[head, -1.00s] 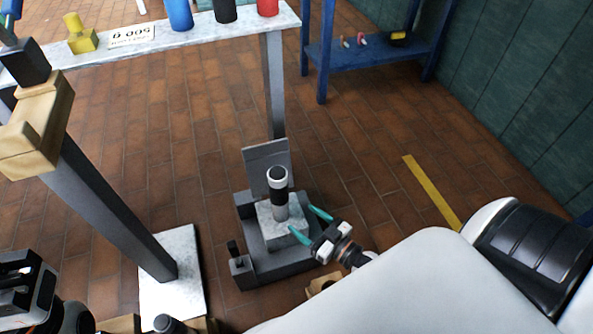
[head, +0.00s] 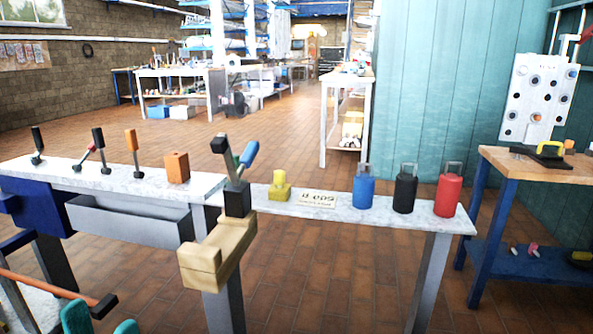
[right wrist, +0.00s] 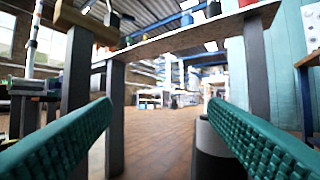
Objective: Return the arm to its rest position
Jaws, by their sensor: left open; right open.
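My left gripper (head: 101,321) shows at the bottom left of the head view. My right gripper is outside the head view. In the right wrist view my right gripper (right wrist: 163,108) is open, its teal ribbed fingers wide apart and empty. Past them are brick floor and the underside and legs of a bench. A dark grey upright thing (right wrist: 207,150) stands beside the right-hand finger; I cannot tell what it is or whether they touch.
A long bench (head: 335,212) crosses ahead, with blue (head: 364,188), black (head: 405,190) and red (head: 448,192) canisters. A post with a tan wooden block (head: 215,262) stands before it. A rod with an orange handle (head: 60,288) lies near my left gripper. A blue-legged table (head: 525,168) is at right.

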